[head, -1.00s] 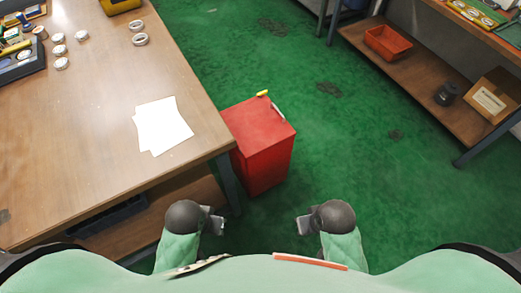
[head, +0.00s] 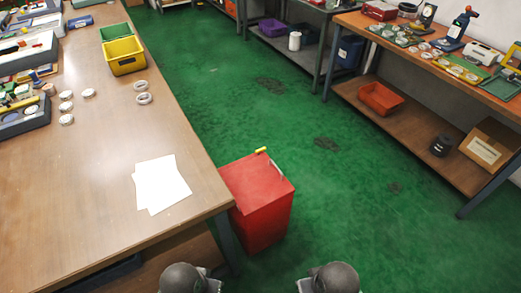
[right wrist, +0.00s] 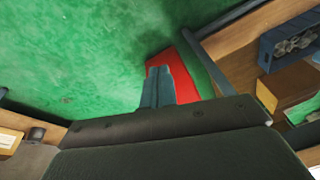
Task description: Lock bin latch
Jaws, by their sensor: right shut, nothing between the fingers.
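The red bin (head: 258,207) stands on the green floor against the right side of the wooden table, its lid down. A small yellow piece (head: 261,150) sticks up at its back edge, and a pale bar (head: 276,168) lies along its right edge. I cannot tell the latch's position. My left gripper (head: 214,286) and right gripper (head: 303,285) are at the bottom of the head view, nearer to me than the bin and apart from it. The left one's fingers are cut off. In the right wrist view, my right gripper (right wrist: 158,84) is shut and empty, with the red bin (right wrist: 187,68) partly behind it.
The wooden table (head: 110,130) fills the left, with white paper (head: 160,184), rings (head: 143,92) and a yellow container (head: 124,56). A bench with a lower shelf (head: 420,130) stands at the right, holding an orange tray (head: 381,98). The floor (head: 310,110) between is clear.

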